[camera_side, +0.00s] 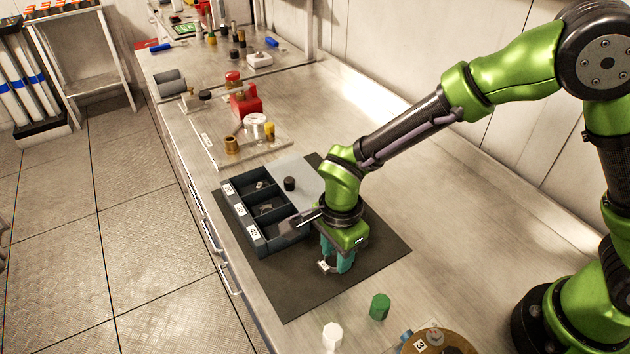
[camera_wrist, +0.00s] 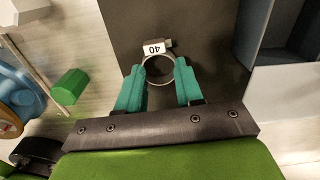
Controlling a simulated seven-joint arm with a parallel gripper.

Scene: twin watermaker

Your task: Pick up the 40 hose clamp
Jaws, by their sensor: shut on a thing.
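The 40 hose clamp (camera_wrist: 161,77) is a metal ring with a white "40" tag and a screw housing, and it lies between my teal fingertips in the wrist view. It also shows small in the side view (camera_side: 325,267), low over the dark mat (camera_side: 300,296). My gripper (camera_side: 337,262) points down and is shut on the clamp, one finger on each side of the ring. In the wrist view my gripper (camera_wrist: 160,88) shows both fingers against it. I cannot tell whether the clamp touches the mat.
A dark bin (camera_side: 262,250) with three labelled compartments stands left of my gripper; the nearest is marked 40. A black cap (camera_side: 290,184) sits behind. A green hexagonal piece (camera_side: 380,306) and a white one (camera_side: 332,336) stand in front.

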